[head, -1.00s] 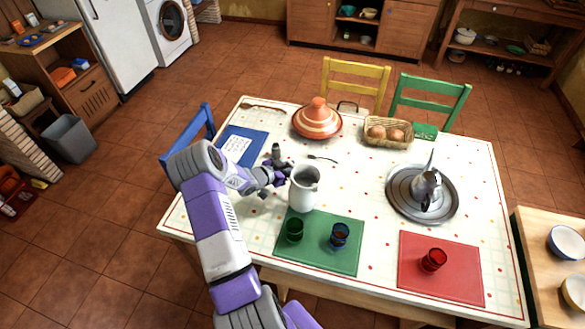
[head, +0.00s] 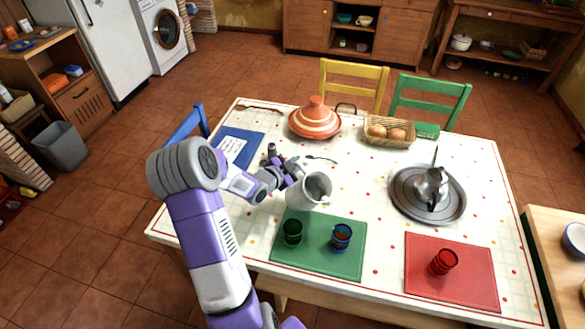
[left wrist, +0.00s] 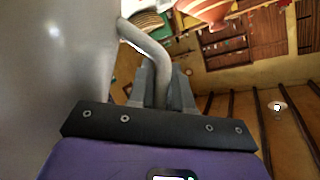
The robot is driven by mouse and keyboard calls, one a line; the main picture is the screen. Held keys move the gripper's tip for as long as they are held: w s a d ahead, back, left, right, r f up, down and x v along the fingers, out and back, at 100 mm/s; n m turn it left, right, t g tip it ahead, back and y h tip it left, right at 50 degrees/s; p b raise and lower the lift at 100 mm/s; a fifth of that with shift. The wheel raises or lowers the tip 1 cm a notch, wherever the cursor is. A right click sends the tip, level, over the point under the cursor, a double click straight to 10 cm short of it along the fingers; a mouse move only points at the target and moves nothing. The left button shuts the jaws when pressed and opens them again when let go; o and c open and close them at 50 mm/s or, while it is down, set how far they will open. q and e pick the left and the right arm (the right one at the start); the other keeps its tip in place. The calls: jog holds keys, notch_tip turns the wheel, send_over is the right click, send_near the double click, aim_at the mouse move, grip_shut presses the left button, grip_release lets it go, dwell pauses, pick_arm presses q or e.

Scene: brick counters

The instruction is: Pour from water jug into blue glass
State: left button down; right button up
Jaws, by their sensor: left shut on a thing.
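The white water jug (head: 308,191) is tilted to the right in the head view, its mouth turned toward the right and front. My left gripper (head: 287,178) is shut on its handle; the handle (left wrist: 156,55) passes between the fingers in the left wrist view, with the jug's grey-white wall (left wrist: 60,60) beside it. The blue glass (head: 341,237) stands upright on the green mat (head: 317,263), to the right and in front of the jug. Something brownish shows inside the glass. No stream of water is visible. My right gripper is not in view.
A green glass (head: 292,232) stands left of the blue glass on the same mat. A red glass (head: 443,262) stands on a red mat (head: 470,285). A metal tray (head: 455,205) with a metal pot (head: 431,186), a tagine (head: 315,118) and a basket (head: 390,141) stand farther back.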

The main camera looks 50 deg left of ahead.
aim_at(303, 167)
pick_arm(q)
jog(key=shift+d+r+m+y+b, duration=0.15)
jog(key=shift+d+m+b, duration=0.1)
jog(key=shift+d+b, duration=0.4)
jog(key=shift+d+r+m+y+b, duration=0.1)
jog(key=shift+d+r+m+b, duration=0.1)
jog(key=shift+d+b, duration=0.35)
jog(key=shift+d+r+m+y+b, duration=0.15)
jog(key=shift+d+m+b, duration=0.2)
jog(key=shift+b, duration=0.5)
jog(key=shift+d+r, duration=0.1)
jog(key=shift+r, duration=0.05)
jog(key=shift+d, duration=0.2)
jog(key=shift+s+d+b, duration=0.2)
jog(key=shift+d+b, duration=0.65)
jog(key=shift+b, duration=0.35)
jog(key=shift+r+b, duration=0.15)
jog(key=shift+b, duration=0.2)
jog(key=shift+d+r+b, duration=0.1)
jog(key=shift+d+b, duration=0.05)
jog(key=shift+b, duration=0.15)
